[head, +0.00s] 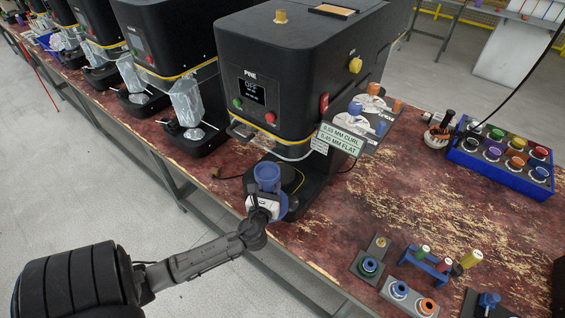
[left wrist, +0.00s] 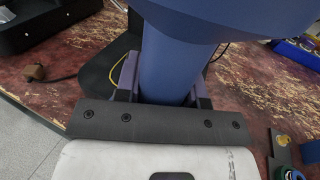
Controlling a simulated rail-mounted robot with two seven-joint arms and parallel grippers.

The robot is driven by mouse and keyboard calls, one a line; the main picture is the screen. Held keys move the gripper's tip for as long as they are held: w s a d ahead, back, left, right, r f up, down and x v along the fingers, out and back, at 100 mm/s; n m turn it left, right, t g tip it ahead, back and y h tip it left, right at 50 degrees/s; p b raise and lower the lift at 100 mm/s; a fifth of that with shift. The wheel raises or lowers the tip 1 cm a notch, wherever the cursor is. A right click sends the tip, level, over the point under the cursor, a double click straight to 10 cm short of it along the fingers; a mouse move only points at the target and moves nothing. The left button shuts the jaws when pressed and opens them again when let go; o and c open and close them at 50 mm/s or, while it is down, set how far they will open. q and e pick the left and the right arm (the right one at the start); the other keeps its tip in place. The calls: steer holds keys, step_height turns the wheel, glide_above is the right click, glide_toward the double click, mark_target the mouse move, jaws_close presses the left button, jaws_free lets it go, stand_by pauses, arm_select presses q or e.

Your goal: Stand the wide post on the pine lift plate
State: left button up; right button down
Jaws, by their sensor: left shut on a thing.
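The wide post (head: 267,175) is blue, with a broad upper end and a narrower shaft. My left gripper (head: 264,200) is shut on its shaft and holds it about upright at the front of the pine machine (head: 262,75). In the left wrist view the post's shaft (left wrist: 172,70) sits between both fingers, under its wide head. The pine lift plate (head: 294,180) is the dark plate with a yellow ring on the machine's black base, partly hidden behind the post. I cannot tell whether the post touches the plate. My right gripper is not in view.
Blue and orange parts (head: 355,108) sit on a shelf at the machine's right side. A blue tray of coloured pots (head: 500,178) stands at the right. Small holders with rings (head: 369,265) lie at the front right. The red-brown bench between is mostly clear.

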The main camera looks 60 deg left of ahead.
arm_select(q)
steer(key=b+x, duration=0.1)
steer(key=x, duration=1)
steer(key=shift+w+a, duration=0.2)
steer(key=shift+w, duration=0.15)
steer(key=b+x, duration=0.1)
steer(key=x, duration=0.3)
steer(key=shift+f+b, duration=0.4)
steer(key=shift+f, duration=0.25)
steer(key=shift+s+d+f, duration=0.1)
